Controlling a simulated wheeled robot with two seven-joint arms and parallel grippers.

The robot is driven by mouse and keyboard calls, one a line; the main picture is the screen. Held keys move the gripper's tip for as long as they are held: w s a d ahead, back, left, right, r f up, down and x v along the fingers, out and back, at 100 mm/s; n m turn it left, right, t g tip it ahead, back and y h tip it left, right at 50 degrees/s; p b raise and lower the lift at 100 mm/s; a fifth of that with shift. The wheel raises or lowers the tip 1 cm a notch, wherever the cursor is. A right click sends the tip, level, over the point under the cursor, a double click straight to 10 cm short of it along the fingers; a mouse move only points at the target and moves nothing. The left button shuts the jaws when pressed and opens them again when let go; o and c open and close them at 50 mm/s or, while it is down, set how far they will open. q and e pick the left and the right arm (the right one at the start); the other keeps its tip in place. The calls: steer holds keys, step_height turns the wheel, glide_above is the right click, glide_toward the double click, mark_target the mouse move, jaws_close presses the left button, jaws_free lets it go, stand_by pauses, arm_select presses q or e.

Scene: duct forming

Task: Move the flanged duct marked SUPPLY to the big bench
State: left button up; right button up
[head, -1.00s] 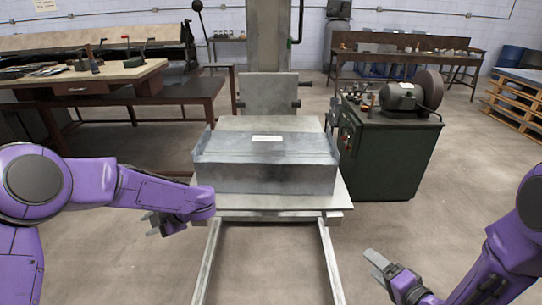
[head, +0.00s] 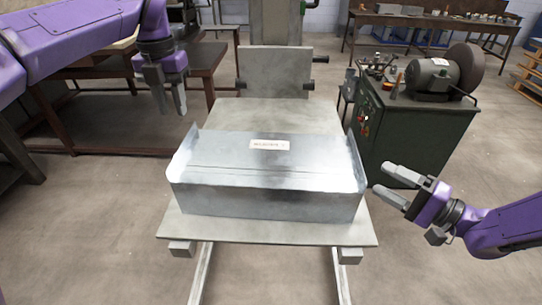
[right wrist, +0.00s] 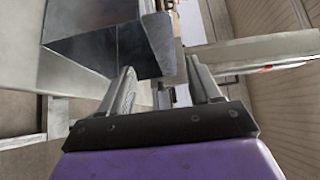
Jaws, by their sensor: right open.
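A grey sheet-metal flanged duct (head: 262,175) lies on the platform (head: 300,232) of a lift in the head view. A white label (head: 269,145) is on its top, its lettering too small to read surely. The duct's end also shows in the right wrist view (right wrist: 110,45). My left gripper (head: 172,105) points down, left of and beyond the duct, its fingers apart and empty. My right gripper (head: 385,182) is open and empty just right of the duct's right end, fingers pointing toward it, apart from it.
A green cabinet (head: 410,140) with a bench grinder (head: 440,78) stands right of the platform. A dark workbench (head: 420,25) with small items is at the back right. A bench (head: 110,85) stands at the left behind my left arm.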

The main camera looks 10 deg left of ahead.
mark_target(358, 166)
steer(key=x, duration=0.9)
steer(key=shift+a+r, duration=0.25)
steer(key=shift+a, duration=0.15)
arm_select(q)
step_height(358, 166, down, 10)
steer(key=shift+s, duration=0.1)
arm_select(e)
steer(key=shift+w+a, duration=0.3)
steer(key=shift+w, duration=0.1)
arm_select(q)
steer(key=shift+c, duration=0.3)
arm_select(e)
steer(key=shift+s, duration=0.1)
steer(key=shift+c, duration=0.3)
arm_select(q)
steer(key=shift+s, duration=0.1)
jaws_close()
arm_select(e)
steer(key=c, duration=0.6)
jaws_close()
arm_select(q)
steer(key=shift+r, duration=0.1)
